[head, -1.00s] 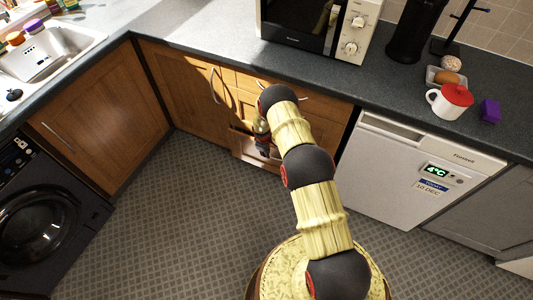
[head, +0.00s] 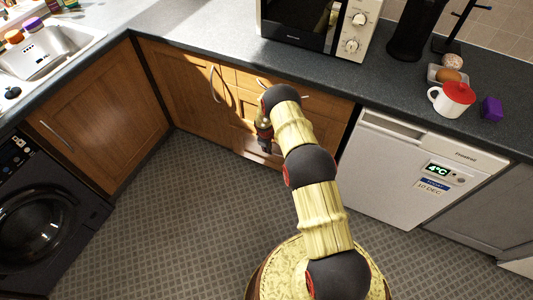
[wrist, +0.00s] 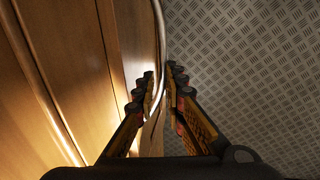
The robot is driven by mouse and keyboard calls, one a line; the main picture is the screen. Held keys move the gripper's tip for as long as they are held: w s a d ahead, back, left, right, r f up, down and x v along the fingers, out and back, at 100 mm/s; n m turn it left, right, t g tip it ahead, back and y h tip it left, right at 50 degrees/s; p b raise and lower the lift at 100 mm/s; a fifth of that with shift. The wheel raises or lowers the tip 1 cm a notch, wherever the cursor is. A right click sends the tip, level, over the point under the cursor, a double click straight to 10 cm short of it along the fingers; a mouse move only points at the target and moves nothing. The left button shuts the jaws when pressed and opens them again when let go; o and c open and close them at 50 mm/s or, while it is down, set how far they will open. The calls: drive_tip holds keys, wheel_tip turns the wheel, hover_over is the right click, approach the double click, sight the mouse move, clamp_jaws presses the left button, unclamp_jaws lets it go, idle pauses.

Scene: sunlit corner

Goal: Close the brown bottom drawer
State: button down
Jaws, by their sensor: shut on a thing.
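The brown bottom drawer (head: 243,143) is at the foot of the wooden cabinet in the head view, partly hidden by my arm. The wooden front (wrist: 130,40) runs along the left of the fingers.
A wooden cupboard door (head: 190,90) with a long handle is left of the drawers. A white dishwasher-like appliance (head: 400,170) stands to the right. The patterned floor (head: 180,220) is clear.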

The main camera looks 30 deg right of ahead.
drive_tip(key=shift+w+d+r, duration=0.1)
drive_tip(key=shift+w+d, duration=0.6)
drive_tip(key=shift+d, duration=0.05)
drive_tip(key=c, duration=1.8)
unclamp_jaws()
drive_tip(key=shift+d, duration=0.1)
drive_tip(key=shift+c, duration=0.2)
drive_tip(key=shift+s, duration=0.1)
